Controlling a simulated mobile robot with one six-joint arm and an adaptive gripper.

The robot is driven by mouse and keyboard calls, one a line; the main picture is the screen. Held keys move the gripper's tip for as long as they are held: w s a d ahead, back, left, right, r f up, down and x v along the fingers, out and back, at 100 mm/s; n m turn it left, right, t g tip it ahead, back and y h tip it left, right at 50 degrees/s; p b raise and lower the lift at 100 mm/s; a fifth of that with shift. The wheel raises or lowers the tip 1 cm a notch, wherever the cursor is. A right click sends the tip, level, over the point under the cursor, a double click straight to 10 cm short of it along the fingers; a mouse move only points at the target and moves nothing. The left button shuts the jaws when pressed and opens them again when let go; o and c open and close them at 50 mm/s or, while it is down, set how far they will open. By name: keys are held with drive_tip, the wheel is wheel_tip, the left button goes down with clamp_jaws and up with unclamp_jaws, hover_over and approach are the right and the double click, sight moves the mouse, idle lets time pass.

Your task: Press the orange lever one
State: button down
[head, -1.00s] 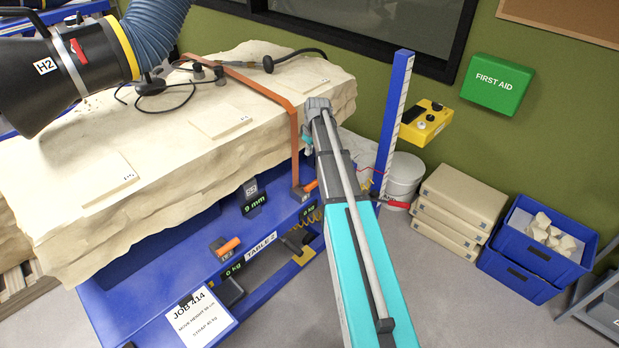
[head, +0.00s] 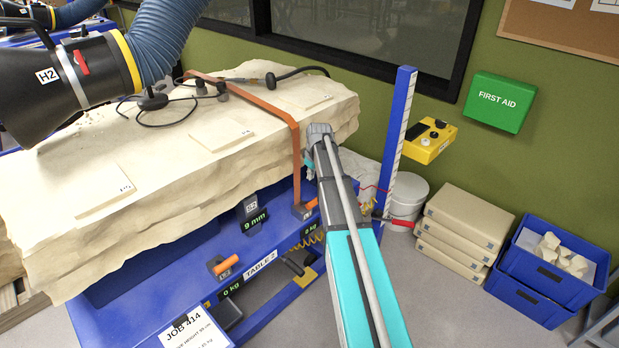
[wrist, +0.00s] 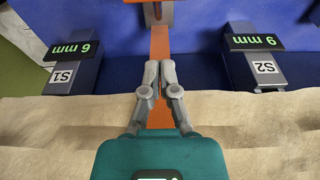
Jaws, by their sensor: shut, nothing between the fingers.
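Two orange levers on grey blocks sit along the blue table's side: a near lever (head: 226,266) and a far lever (head: 312,204) at the foot of the orange strap (head: 295,135). Neither shows a readable number. In the wrist view, an orange bar (wrist: 148,1) on a grey bracket shows at the top edge, partly cut off; it looks like the far lever. My gripper (wrist: 160,66) is shut and empty, over the orange strap and short of the bracket.
The pale stone block lies on the blue table (head: 180,275). Displays S1 (wrist: 68,50) and S2 (wrist: 255,42) flank my gripper. A blue scale post (head: 397,140), white bucket (head: 408,200) and stacked slabs (head: 465,220) stand to the right. A black nozzle (head: 70,85) hangs at left.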

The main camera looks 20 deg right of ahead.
drive_tip(key=shift+w+a+f+b, duration=0.1)
drive_tip(key=shift+w+f+b, duration=0.05)
drive_tip(key=shift+f+b, duration=0.7)
drive_tip(key=shift+w+a+f+b, duration=0.1)
drive_tip(key=shift+w+f+b, duration=0.1)
drive_tip(key=shift+f+b, duration=0.7)
drive_tip(key=shift+w+f+b, duration=0.15)
drive_tip(key=shift+f+b, duration=0.55)
drive_tip(key=shift+f, duration=0.3)
drive_tip(key=shift+s+d+f+b, duration=0.2)
drive_tip(key=shift+s+f+b, duration=0.35)
drive_tip(key=shift+f+b, duration=0.25)
drive_tip(key=shift+s+d+f+b, duration=0.2)
drive_tip(key=shift+s+f+b, duration=0.3)
drive_tip(key=shift+f+b, duration=0.25)
